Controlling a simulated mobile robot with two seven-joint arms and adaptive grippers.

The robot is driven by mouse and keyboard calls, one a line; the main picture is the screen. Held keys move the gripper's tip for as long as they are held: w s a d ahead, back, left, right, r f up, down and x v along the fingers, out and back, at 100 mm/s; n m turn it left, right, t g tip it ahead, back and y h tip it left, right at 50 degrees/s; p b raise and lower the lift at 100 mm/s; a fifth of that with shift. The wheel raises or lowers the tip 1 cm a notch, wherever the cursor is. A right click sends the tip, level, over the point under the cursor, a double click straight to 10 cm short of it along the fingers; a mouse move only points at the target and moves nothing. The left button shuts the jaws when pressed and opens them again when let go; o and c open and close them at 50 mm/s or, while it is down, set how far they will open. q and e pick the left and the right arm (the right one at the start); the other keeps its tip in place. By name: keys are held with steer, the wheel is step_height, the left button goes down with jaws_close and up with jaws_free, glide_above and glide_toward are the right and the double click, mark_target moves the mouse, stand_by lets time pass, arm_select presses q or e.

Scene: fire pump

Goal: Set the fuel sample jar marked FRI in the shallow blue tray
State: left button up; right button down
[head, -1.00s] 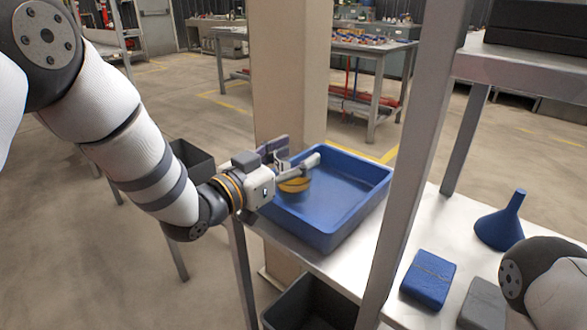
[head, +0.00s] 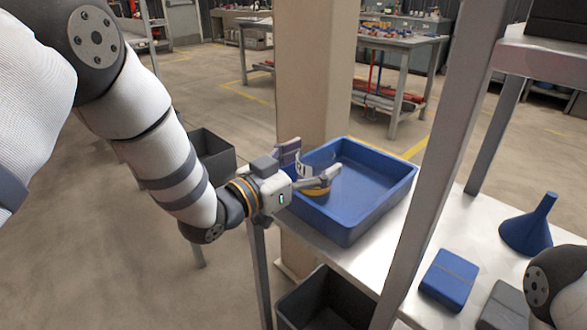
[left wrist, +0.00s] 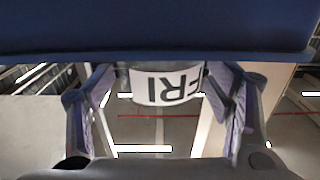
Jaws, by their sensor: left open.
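The FRI jar (head: 317,191) is clear with amber contents low in it and stands in the left part of the shallow blue tray (head: 372,213). Part of its label shows between my fingers in the head view. In the left wrist view the white FRI label (left wrist: 165,86) appears upside down, with dark blue across the top. My left gripper (head: 309,165) is open, with its fingers on either side of the jar. The finger nearer the right in the wrist view looks close to the jar; contact there is unclear. My right gripper is out of view.
A grey shelf post (head: 438,190) rises right of the tray. A blue funnel (head: 528,228), a blue block (head: 449,279) and a grey block (head: 507,308) sit on the metal bench (head: 390,262). Dark bins (head: 325,300) stand below. A beige column (head: 315,75) is behind the tray.

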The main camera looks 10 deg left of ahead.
arm_select(q)
steer(key=v, duration=1.1)
steer(key=s+a+f+n+g+y, duration=0.3)
steer(key=s+f+g+y, duration=0.15)
steer(key=s+f, duration=0.75)
steer(key=s+a+f+n+g+y, duration=0.25)
steer(key=s+f+g, duration=0.35)
steer(key=f, duration=1)
steer(key=s+a+f+n+g+y, duration=0.1)
steer(key=s+g, duration=0.3)
steer(key=s, duration=0.9)
steer(key=s+a+f+n+g+y, duration=0.1)
steer(key=s+a+f+g+y, duration=0.1)
steer(key=s, duration=1.2)
steer(key=shift+s+a+g+y+p, duration=0.2)
steer(key=shift+a+g+y+p, duration=0.15)
steer(key=shift+a+g, duration=0.4)
